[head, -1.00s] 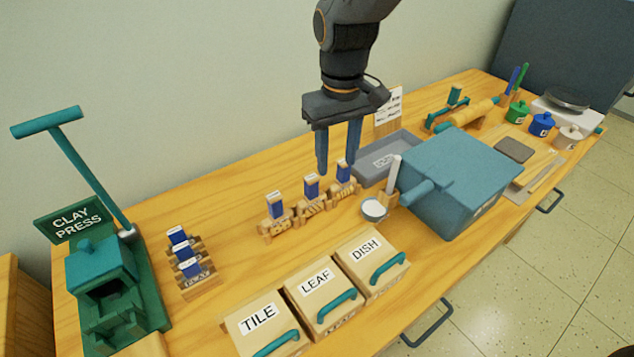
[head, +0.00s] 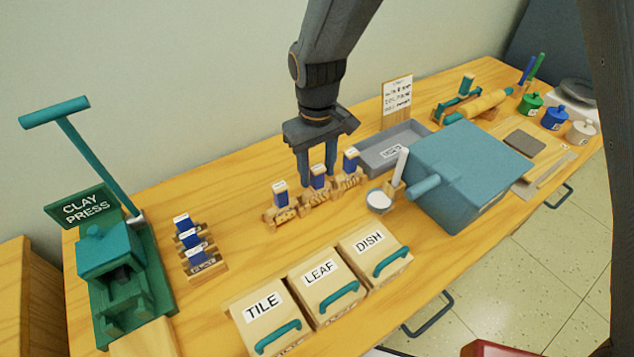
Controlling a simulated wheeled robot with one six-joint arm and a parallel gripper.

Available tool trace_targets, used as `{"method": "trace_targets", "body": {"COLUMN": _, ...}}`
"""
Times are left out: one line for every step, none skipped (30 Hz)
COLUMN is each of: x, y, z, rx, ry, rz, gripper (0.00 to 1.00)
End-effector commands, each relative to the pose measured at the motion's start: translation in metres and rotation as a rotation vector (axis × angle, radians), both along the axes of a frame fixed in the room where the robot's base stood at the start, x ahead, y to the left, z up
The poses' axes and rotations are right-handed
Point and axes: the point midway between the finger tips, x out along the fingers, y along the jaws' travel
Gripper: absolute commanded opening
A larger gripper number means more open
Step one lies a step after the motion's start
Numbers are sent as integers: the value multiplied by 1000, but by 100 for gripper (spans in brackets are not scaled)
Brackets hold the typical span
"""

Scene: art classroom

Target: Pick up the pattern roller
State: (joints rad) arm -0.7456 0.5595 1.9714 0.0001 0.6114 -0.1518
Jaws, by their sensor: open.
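I cannot tell for sure which thing is the pattern roller. A row of three blue-handled tools with white tops stands in carved wooden holders mid-table: a left one (head: 281,195), a middle one (head: 318,178) and a right one (head: 351,161). Their labels are too small to read. A teal-framed piece with an upright handle (head: 466,85) stands at the back right, beside a wooden rolling pin (head: 488,103). My gripper (head: 317,172) is open and points down at the row, its fingers close to the middle tool. Whether they touch it is unclear.
The clay press (head: 110,250) stands at left, near a rack of blue blocks (head: 203,262). TILE, LEAF and DISH boxes (head: 320,290) line the front. A grey tray (head: 385,160), white cup (head: 378,203) and large blue box (head: 470,165) stand right of the row.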

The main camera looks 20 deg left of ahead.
Motion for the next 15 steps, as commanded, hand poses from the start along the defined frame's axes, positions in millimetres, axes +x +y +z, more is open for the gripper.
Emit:
{"method": "trace_targets", "body": {"x": 0, "y": -1, "z": -1, "rx": 0, "ry": 0, "rz": -1, "gripper": 42}}
{"method": "trace_targets", "body": {"x": 0, "y": -1, "z": -1, "rx": 0, "ry": 0, "rz": -1, "gripper": 42}}
{"method": "trace_targets", "body": {"x": 0, "y": -1, "z": -1, "rx": 0, "ry": 0, "rz": -1, "gripper": 42}}
{"method": "trace_targets", "body": {"x": 0, "y": -1, "z": -1, "rx": 0, "ry": 0, "rz": -1, "gripper": 42}}
{"method": "trace_targets", "body": {"x": 0, "y": -1, "z": -1, "rx": 0, "ry": 0, "rz": -1, "gripper": 42}}
{"method": "trace_targets", "body": {"x": 0, "y": -1, "z": -1, "rx": 0, "ry": 0, "rz": -1, "gripper": 42}}
{"method": "trace_targets", "body": {"x": 0, "y": -1, "z": -1, "rx": 0, "ry": 0, "rz": -1, "gripper": 37}}
{"method": "trace_targets", "body": {"x": 0, "y": -1, "z": -1, "rx": 0, "ry": 0, "rz": -1, "gripper": 32}}
{"method": "trace_targets", "body": {"x": 0, "y": -1, "z": -1, "rx": 0, "ry": 0, "rz": -1, "gripper": 25}}
{"method": "trace_targets", "body": {"x": 0, "y": -1, "z": -1, "rx": 0, "ry": 0, "rz": -1, "gripper": 20}}
{"method": "trace_targets", "body": {"x": 0, "y": 0, "z": -1, "rx": 1, "ry": -1, "rz": -1, "gripper": 15}}
{"method": "trace_targets", "body": {"x": 0, "y": 0, "z": -1, "rx": 1, "ry": -1, "rz": -1, "gripper": 8}}
{"method": "trace_targets", "body": {"x": 0, "y": 0, "z": -1, "rx": 1, "ry": -1, "rz": -1, "gripper": 3}}
{"method": "trace_targets", "body": {"x": 0, "y": 0, "z": -1, "rx": 1, "ry": -1, "rz": -1, "gripper": 0}}
{"method": "trace_targets", "body": {"x": 1, "y": 0, "z": 0, "rx": 1, "ry": -1, "rz": -1, "gripper": 0}}
